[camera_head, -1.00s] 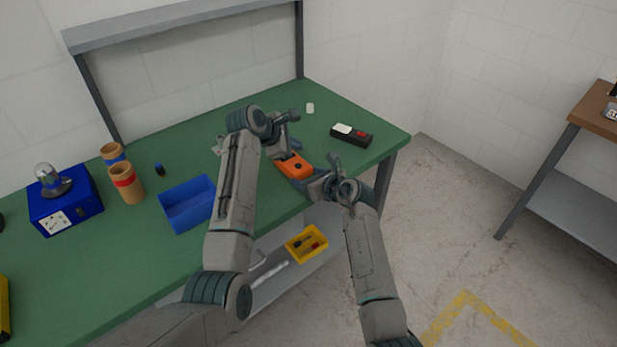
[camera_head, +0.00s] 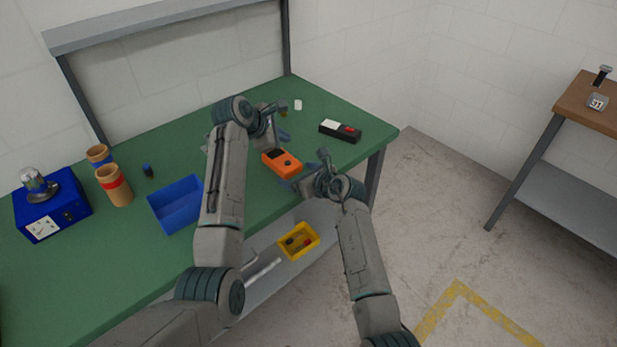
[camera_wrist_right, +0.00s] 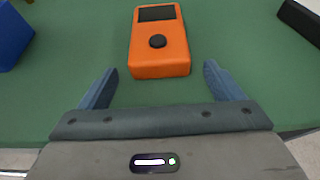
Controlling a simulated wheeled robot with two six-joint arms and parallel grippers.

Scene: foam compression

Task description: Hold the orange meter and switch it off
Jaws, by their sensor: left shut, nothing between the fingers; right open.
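The orange meter (camera_head: 283,162) lies on the green table near its right front edge. In the right wrist view the meter (camera_wrist_right: 159,58) shows a dark screen at its far end and a round black knob (camera_wrist_right: 158,41). My right gripper (camera_wrist_right: 155,88) is open, its blue fingers apart, with the meter's near end just ahead and between their lines, not gripped. In the head view my right gripper (camera_head: 304,172) is beside the meter on the right. My left gripper (camera_head: 283,121) is shut and empty, just behind the meter; its fingers are partly hidden.
A black box with a white and a red patch (camera_head: 340,130) and a small white piece (camera_head: 298,104) lie behind the meter. A blue bin (camera_head: 165,212), brown cylinders (camera_head: 115,186) and a blue device (camera_head: 68,215) stand to the left. A yellow tray (camera_head: 311,247) sits below.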

